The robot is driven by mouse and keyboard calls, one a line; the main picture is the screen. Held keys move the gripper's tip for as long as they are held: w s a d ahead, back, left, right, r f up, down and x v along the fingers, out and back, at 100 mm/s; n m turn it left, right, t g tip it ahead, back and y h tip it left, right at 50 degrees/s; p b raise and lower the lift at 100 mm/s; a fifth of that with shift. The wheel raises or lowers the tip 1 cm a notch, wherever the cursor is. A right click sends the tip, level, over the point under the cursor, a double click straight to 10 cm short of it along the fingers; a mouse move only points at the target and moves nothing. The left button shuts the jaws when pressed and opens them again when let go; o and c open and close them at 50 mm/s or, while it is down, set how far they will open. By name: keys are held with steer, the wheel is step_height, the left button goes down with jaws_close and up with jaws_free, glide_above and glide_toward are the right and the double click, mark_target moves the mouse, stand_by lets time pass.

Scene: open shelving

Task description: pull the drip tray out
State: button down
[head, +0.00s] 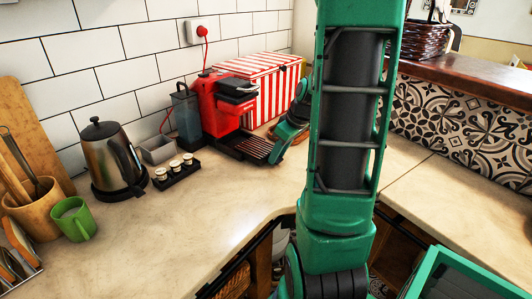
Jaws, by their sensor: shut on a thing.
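The drip tray (248,147) is a dark tray with a slatted top. It juts from the front base of the red coffee machine (222,105) on the counter. My gripper (272,159) is at the tray's front right end, coming down from the upper right. It is shut on the tray's front edge; the fingertips are small and partly hidden by the wrist. How far the tray stands out of the machine is hard to tell.
A red-striped box (270,85) stands behind my wrist. A black holder with small cups (177,172), a grey container (157,151), a kettle (113,158) and a green mug (73,219) stand to the left. The counter (205,220) in front of the tray is clear.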

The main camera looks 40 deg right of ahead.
steer(key=shift+s+d, duration=0.3)
steer(key=shift+d, duration=0.1)
steer(key=c, duration=1.3)
jaws_free()
steer(key=shift+a, duration=0.15)
steer(key=shift+w, duration=0.1)
steer(key=shift+a, duration=0.1)
steer(key=v, duration=1)
steer(key=shift+r, duration=0.3)
steer(key=s+a+f+m+g, duration=0.1)
steer(key=s+a+m, duration=0.1)
steer(key=s+a, duration=0.3)
steer(key=s+a+f+m+g, duration=0.1)
steer(key=s+a+m+g, duration=0.1)
steer(key=s+a, duration=0.3)
steer(key=s+a+f+m+g, duration=0.1)
steer(key=s+a+f+m, duration=0.1)
steer(key=s+a+m, duration=0.2)
steer(key=shift+s+a+g, duration=0.3)
steer(key=shift+s+a, duration=0.65)
steer(key=shift+s, duration=0.15)
